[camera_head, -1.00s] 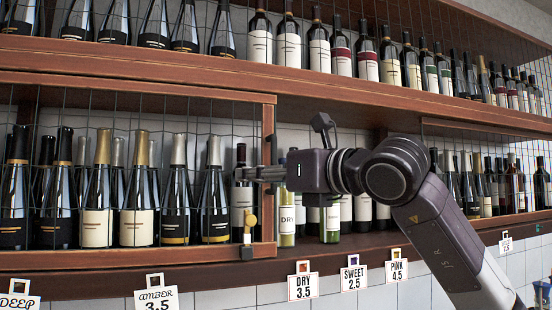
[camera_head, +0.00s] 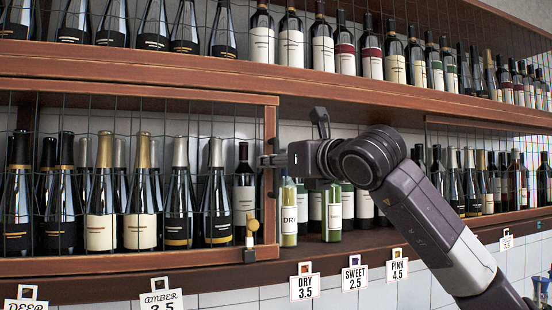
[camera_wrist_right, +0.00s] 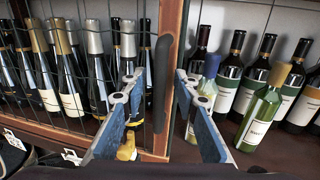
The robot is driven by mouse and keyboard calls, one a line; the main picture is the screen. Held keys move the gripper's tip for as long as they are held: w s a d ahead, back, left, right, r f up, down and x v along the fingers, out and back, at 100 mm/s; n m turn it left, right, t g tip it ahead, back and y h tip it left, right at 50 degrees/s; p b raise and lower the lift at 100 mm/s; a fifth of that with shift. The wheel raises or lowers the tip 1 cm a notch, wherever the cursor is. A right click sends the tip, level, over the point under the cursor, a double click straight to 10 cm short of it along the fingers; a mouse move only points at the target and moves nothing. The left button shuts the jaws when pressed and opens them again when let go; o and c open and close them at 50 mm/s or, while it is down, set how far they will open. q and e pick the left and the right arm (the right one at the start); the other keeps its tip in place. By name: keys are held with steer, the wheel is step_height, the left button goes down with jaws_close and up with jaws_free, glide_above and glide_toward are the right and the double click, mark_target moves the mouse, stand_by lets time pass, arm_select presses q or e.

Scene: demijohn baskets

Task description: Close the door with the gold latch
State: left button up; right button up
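The door with the gold latch (camera_head: 252,224) is a wood-framed wire-mesh door (camera_head: 130,264) at the left of the middle shelf. The latch is low on the door's right side and also shows in the wrist view (camera_wrist_right: 127,150). My right gripper (camera_head: 268,160) is at the door's right upright. In the wrist view, its two blue fingers (camera_wrist_right: 162,98) are apart, with the wooden upright (camera_wrist_right: 170,30) and a dark vertical bar between them. I cannot tell whether they touch it, or whether the door stands slightly ajar. My left gripper is not in view.
Dark bottles (camera_head: 140,200) stand behind the mesh. Right of the door, green DRY bottles (camera_head: 289,213) stand near the shelf front, close to my right gripper. Another wire-mesh section (camera_head: 480,128) is at the right. Price tags (camera_head: 304,284) line the shelf edge.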

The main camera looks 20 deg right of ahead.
steer(key=shift+c, duration=0.3)
jaws_close()
